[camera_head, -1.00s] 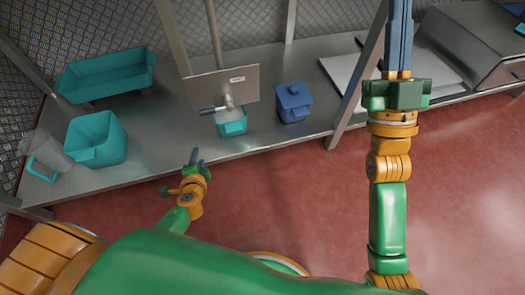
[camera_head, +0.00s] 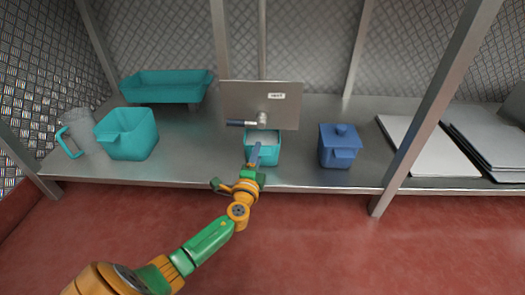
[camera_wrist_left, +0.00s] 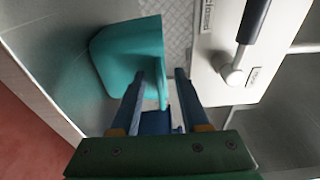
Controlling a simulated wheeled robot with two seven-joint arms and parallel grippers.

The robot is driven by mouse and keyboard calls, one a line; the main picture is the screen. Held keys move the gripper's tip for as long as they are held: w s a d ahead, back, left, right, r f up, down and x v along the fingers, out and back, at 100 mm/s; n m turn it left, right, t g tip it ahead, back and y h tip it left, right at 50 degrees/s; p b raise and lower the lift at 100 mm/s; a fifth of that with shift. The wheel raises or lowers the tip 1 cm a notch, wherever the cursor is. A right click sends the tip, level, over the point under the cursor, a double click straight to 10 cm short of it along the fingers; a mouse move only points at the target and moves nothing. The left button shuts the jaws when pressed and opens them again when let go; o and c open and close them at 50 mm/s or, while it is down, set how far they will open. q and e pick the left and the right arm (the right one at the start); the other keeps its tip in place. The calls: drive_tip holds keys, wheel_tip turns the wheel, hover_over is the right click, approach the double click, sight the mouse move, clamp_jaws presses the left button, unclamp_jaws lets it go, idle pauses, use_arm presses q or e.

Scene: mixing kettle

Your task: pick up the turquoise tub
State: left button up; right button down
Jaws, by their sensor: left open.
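In the left wrist view the turquoise tub (camera_wrist_left: 115,62) is at the upper left, and a thin turquoise edge reaches down between the fingers. My left gripper (camera_head: 256,152) is in front of the tub in the head view and hides part of it. In the left wrist view my left gripper (camera_wrist_left: 158,95) is open, with its blue fingers apart. I cannot tell whether a finger touches the tub. My right gripper is not in view.
A blue lidded pot (camera_head: 340,148) is to the right. A larger turquoise jug (camera_head: 128,135), a clear pitcher (camera_head: 84,130) and a turquoise trough (camera_head: 167,87) are to the left. Shelf posts (camera_head: 432,108) rise at the right.

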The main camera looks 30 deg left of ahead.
use_arm(q)
clamp_jaws()
idle(1.2)
drive_tip(key=shift+r, duration=0.1)
